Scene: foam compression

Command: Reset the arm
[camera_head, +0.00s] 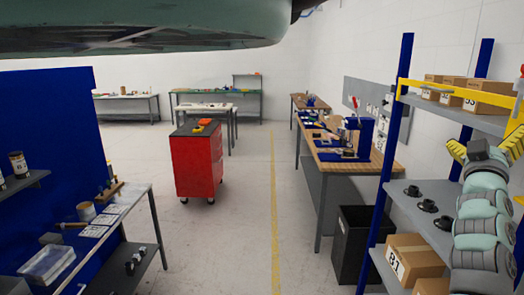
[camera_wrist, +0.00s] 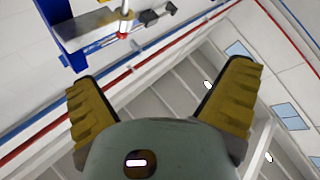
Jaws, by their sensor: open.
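My gripper (camera_head: 486,146) is at the right of the head view, in front of the blue-posted shelf rack (camera_head: 388,150). Its yellow fingers point up and away, and my pale green arm bends below it. In the wrist view my gripper (camera_wrist: 163,82) shows two yellow fingers spread wide apart with nothing between them. Behind them are ceiling beams, windows, and red and blue pipes.
The rack holds cardboard boxes (camera_head: 490,98) above, dark cups (camera_head: 427,205) and a box (camera_head: 415,258) below. A black bin (camera_head: 352,243) stands beside it. A red tool cart (camera_head: 197,165) is mid-room. A blue panel (camera_head: 48,130) and bench are left. The central floor is clear.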

